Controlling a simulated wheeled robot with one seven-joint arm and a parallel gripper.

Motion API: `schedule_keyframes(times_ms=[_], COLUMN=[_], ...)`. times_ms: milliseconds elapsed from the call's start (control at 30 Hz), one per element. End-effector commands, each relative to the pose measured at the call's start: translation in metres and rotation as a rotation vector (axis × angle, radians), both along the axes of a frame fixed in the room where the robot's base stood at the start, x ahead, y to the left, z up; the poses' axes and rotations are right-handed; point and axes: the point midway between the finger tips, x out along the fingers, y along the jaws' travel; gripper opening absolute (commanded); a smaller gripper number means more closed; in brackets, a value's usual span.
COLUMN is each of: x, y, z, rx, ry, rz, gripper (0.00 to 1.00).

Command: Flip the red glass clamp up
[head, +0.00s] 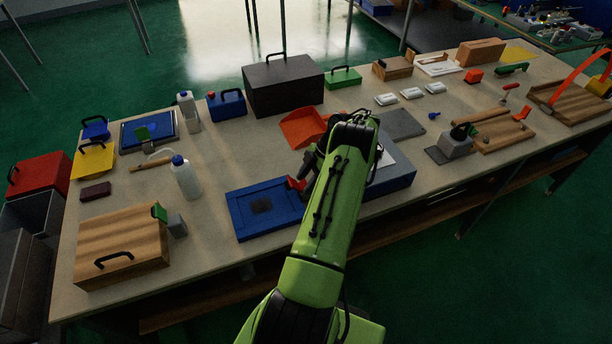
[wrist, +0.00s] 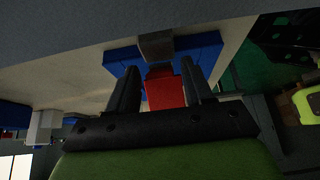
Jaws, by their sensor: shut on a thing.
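The red glass clamp (head: 295,184) shows as a small red piece at the right edge of a flat blue panel (head: 240,214). In the wrist view the red clamp (wrist: 166,92) sits between the two dark fingers of my gripper (wrist: 160,75), and the fingers are closed on it. Behind it are a grey block (wrist: 156,46) and blue parts (wrist: 200,48). In the head view my green arm hides much of my gripper (head: 306,168) and part of the clamp's surroundings.
A blue box (head: 392,187) with a white top stands just right of my arm. An orange-red tray (head: 303,127) lies behind the gripper. A white bottle (head: 187,180) stands to the left, and a wooden box (head: 122,240) is at the front left.

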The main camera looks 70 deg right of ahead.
Motion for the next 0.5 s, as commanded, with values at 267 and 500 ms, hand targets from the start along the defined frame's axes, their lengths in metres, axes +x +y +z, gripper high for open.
schedule_keyframes(times_ms=[267,500], x=[0.0002,0.0002], y=[-0.0011,-0.0009], z=[0.0002,-0.0001], rx=[0.002,0.003], ry=[-0.007,-0.007], rz=[0.0,0.0], gripper=[0.2,0.57])
